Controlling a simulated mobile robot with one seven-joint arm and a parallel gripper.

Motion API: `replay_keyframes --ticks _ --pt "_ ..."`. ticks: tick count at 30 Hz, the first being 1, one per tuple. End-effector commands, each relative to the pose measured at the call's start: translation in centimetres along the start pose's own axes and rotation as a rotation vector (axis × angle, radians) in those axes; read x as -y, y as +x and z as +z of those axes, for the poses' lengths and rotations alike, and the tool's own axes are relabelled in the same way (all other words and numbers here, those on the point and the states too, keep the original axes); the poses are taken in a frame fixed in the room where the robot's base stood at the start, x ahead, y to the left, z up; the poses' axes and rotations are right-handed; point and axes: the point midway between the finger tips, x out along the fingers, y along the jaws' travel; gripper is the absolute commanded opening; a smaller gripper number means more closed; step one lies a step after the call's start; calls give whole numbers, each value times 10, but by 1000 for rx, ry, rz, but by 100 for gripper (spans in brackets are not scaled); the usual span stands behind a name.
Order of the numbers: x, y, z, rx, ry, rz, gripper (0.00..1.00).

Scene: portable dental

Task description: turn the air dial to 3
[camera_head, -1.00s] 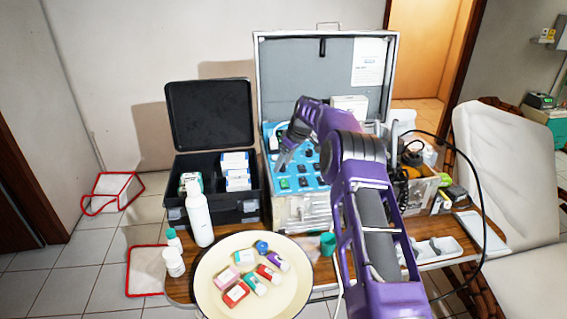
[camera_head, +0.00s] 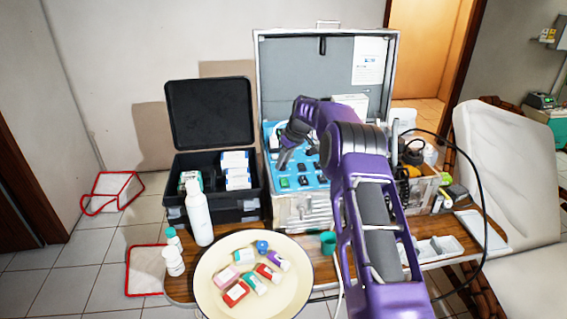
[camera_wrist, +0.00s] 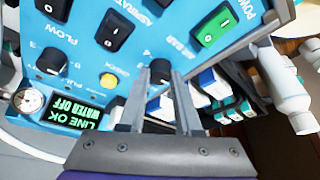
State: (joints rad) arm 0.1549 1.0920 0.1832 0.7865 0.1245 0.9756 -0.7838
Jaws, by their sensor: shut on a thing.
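The blue control panel (camera_head: 314,181) of the open metal case faces up, with my gripper (camera_head: 281,166) low over its left part. In the wrist view the panel (camera_wrist: 72,82) shows upside down. The air dial (camera_wrist: 160,68) is a small black knob beside "AIR BAR" lettering and a "4" mark. My gripper (camera_wrist: 160,76) is shut on this dial, one finger on each side. The fingers hide parts of the dial and its scale, so I cannot tell which number it points to.
The green power switch (camera_wrist: 215,32), a black rocker switch (camera_wrist: 115,29), a yellow button (camera_wrist: 108,80), another dial (camera_wrist: 53,60), a gauge (camera_wrist: 28,101) and a lit display (camera_wrist: 80,112) surround the dial. A black case (camera_head: 211,135) stands left; a round tray (camera_head: 212,302) lies in front.

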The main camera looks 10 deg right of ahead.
Motion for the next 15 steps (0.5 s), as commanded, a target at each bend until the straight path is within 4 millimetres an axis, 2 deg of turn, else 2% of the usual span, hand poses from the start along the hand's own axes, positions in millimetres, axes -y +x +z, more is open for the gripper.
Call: replay_keyframes --ticks 15 --pt "4 0 0 -15 439 166 0"
